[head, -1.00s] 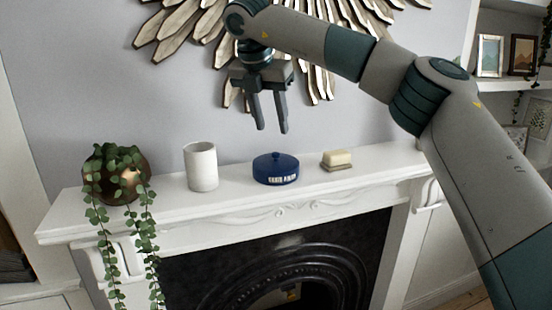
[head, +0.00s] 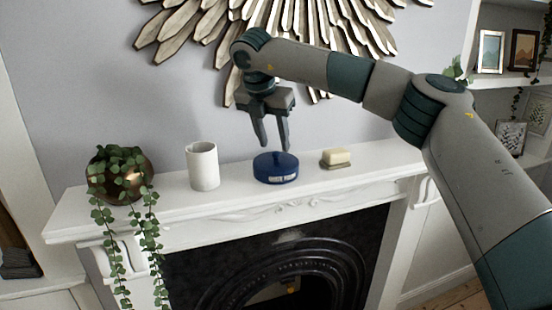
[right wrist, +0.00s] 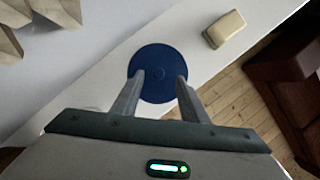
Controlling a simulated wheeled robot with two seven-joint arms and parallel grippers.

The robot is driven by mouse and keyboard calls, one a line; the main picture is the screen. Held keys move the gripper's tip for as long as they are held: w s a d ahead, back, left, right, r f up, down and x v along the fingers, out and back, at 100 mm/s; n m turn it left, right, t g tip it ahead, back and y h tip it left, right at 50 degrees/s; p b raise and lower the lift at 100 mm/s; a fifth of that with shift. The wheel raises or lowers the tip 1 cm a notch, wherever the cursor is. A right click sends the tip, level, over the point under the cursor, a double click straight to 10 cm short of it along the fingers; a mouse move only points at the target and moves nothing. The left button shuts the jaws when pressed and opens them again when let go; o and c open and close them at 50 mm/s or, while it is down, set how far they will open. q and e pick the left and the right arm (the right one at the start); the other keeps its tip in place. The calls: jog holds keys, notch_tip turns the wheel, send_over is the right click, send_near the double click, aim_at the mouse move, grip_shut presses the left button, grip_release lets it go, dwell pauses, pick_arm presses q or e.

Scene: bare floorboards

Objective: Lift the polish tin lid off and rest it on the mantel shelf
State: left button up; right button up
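My left gripper is not in view.
A white cup (head: 203,167) stands left of the tin, and a plant in a copper pot (head: 128,185) trails at the left end. A cream soap bar on a dish (head: 336,158) sits to the right. Shelf between cup and tin is clear. A sunburst decoration (head: 200,35) hangs behind.

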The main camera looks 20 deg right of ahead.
aim_at(276, 152)
jog(key=p+x, duration=0.1)
jog(key=x, duration=0.1)
jog(key=shift+w+f+p, duration=0.3)
jog(key=shift+d+f, duration=0.15)
jog(key=shift+f, duration=0.2)
grip_shut()
